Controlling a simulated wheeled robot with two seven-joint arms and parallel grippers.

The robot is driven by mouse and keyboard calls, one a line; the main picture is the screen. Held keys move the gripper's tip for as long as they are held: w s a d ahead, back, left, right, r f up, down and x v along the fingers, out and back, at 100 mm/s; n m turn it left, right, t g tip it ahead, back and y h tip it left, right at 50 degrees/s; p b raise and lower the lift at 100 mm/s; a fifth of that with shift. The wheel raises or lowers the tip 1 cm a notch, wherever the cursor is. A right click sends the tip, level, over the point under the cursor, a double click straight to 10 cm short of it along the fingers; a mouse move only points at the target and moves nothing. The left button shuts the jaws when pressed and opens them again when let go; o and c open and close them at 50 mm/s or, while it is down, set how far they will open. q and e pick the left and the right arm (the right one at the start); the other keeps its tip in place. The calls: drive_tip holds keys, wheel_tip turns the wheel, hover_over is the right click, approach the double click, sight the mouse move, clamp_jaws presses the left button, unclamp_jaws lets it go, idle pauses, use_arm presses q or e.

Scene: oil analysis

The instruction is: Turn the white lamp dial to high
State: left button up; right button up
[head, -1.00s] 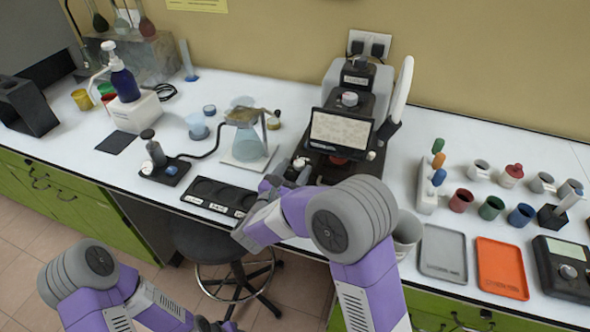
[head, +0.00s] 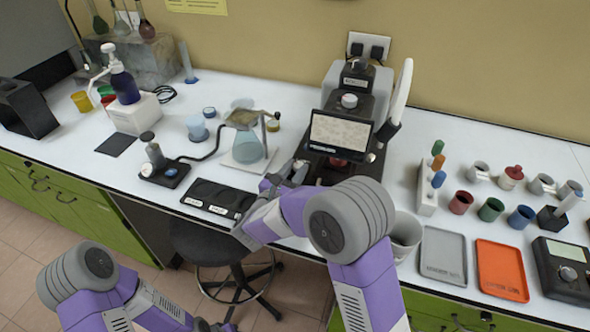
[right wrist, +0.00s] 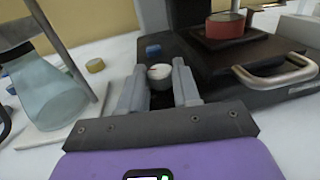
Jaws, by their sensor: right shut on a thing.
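The white lamp dial (right wrist: 160,71) is a small round knob at the left side of the dark microscope base, seen in the right wrist view. My right gripper (right wrist: 158,88) has its two grey fingers on either side of the dial and is shut on it. In the head view my right gripper (head: 294,174) reaches the left front of the microscope (head: 347,100), and the dial is mostly hidden there. I cannot read the dial's setting. My left arm shows at the lower left of the head view, but its fingers are out of the picture.
A blue knob (right wrist: 153,50) sits just behind the dial. A flask (head: 248,147) stands on a plate to the left, with a black slotted tray (head: 217,198) in front of it. A silver handle (right wrist: 277,76) juts out at the microscope's front. Trays and cups stand to the right.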

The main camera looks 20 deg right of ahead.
drive_tip(key=m+g+h+p, duration=0.1)
drive_tip(key=m+g+h, duration=0.1)
drive_tip(key=m+g+h+p, duration=0.1)
drive_tip(key=shift+w+a+r+g+p, duration=0.1)
drive_tip(key=shift+w+a+g+p, duration=0.15)
drive_tip(key=shift+a+g+p, duration=0.05)
drive_tip(key=shift+w+m+g+h+p, duration=0.2)
drive_tip(key=shift+m+g+h+p, duration=0.95)
drive_tip(key=shift+g, duration=0.85)
drive_tip(key=shift+m, duration=0.35)
drive_tip(key=o, duration=1.1)
drive_tip(key=shift+c, duration=0.2)
